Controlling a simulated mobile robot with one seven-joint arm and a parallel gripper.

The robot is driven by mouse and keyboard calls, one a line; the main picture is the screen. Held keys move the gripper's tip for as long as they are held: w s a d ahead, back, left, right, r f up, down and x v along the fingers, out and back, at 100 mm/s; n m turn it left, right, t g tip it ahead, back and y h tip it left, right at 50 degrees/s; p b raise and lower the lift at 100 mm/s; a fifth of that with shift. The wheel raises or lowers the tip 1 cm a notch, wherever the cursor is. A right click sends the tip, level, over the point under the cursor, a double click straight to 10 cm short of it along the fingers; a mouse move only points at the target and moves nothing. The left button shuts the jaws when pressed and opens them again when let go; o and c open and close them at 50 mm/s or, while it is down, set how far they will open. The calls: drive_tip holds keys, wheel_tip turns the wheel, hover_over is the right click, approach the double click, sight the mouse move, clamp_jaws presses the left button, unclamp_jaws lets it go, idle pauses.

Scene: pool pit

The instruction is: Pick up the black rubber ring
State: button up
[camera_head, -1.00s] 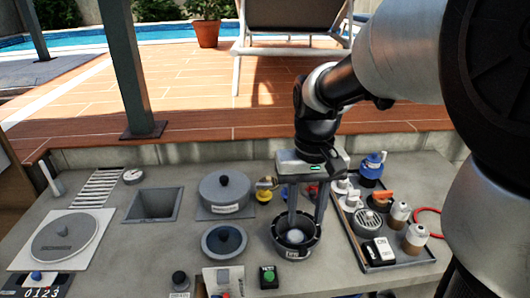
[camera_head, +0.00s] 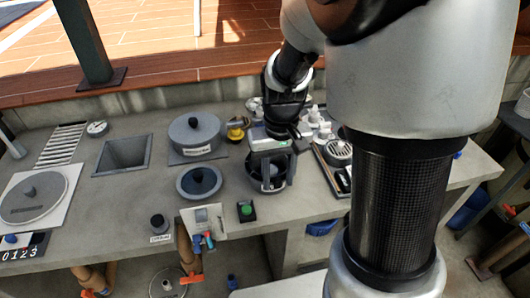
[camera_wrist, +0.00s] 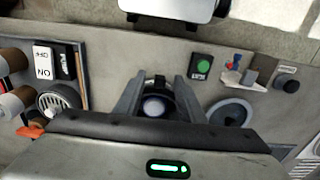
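My gripper (camera_head: 266,180) points down over the counter, above a black round basket (camera_head: 255,170) with a pale ball in it. In the wrist view my gripper (camera_wrist: 160,92) is open, its two grey fingers apart. The black rim (camera_wrist: 160,80) and the pale ball (camera_wrist: 154,107) show between them. I cannot tell whether the fingers touch the basket or how deep they reach. I cannot pick out the black rubber ring for sure; it may be at this black round part or hidden by my gripper.
A lidded grey pot (camera_head: 195,135) and a round blue-grey lid (camera_head: 199,181) lie left of my gripper. A green button box (camera_head: 246,211) is in front. A square opening (camera_head: 124,153) is farther left.

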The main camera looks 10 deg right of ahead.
clamp_jaws()
wheel_tip(320, 180, up, 10)
drive_tip(key=p, duration=0.1)
drive_tip(key=shift+p, duration=0.3)
idle(0.3)
